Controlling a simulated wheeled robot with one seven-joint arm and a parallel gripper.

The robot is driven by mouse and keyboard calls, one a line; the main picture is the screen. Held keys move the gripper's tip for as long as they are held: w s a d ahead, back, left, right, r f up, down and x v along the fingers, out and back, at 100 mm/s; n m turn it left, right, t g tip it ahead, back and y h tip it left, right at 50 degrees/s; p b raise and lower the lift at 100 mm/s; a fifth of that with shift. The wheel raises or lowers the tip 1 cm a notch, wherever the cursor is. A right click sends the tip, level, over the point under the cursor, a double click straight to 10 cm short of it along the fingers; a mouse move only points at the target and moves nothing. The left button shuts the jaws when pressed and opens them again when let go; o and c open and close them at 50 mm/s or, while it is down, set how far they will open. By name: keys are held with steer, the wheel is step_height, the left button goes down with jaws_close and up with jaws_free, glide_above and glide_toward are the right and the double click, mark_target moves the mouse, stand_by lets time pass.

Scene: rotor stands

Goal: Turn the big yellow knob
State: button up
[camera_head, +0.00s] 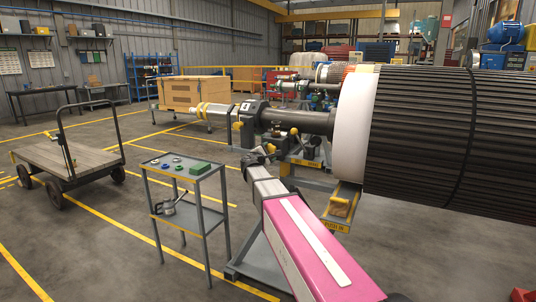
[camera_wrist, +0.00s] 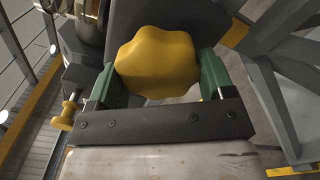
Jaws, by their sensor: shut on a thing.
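The big yellow knob (camera_wrist: 157,62), lobed and rounded, fills the upper middle of the wrist view. My gripper (camera_wrist: 158,80) has one green finger on each side of it and is shut on it. The knob sits in front of a dark grey block, and its back is hidden. In the head view my pink and grey arm reaches to the rotor stand (camera_head: 240,270), with my gripper (camera_head: 266,150) at the stand's upper part below the shaft. The knob is hard to make out there.
A smaller yellow knob (camera_wrist: 66,112) stands left of my gripper. The large black rotor (camera_head: 430,135) with its white end ring is close on the right. A grey tool trolley (camera_head: 205,200) stands left of my arm, and a flat cart (camera_head: 65,157) is farther left.

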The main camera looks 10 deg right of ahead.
steer(key=o, duration=0.9)
steer(key=v, duration=1.1)
steer(key=s+d+f+m+g+y, duration=0.1)
steer(key=s+d+f+m+g, duration=0.25)
steer(key=f, duration=0.35)
steer(key=s+d+f+m+g+y, duration=0.1)
steer(key=s+d+f+m+g, duration=0.2)
steer(key=s+f, duration=0.3)
steer(key=s+d+f+m+g+y, duration=0.1)
steer(key=s+d+f+m+g, duration=0.25)
steer(key=f, duration=0.45)
steer(key=s+a+f+m+g+y, duration=0.1)
steer(key=s+f+m+y, duration=0.1)
steer(key=s, duration=0.3)
steer(key=s+a+f+m+g+y, duration=0.1)
steer(key=s+f+m+g+y, duration=0.1)
steer(key=s+f, duration=0.3)
steer(key=s+a+f+m+g+y, duration=0.1)
steer(key=s+f+m+y, duration=0.2)
steer(key=s+f, duration=0.1)
steer(key=shift+s+m+g+y, duration=0.3)
steer(key=shift+s, duration=0.3)
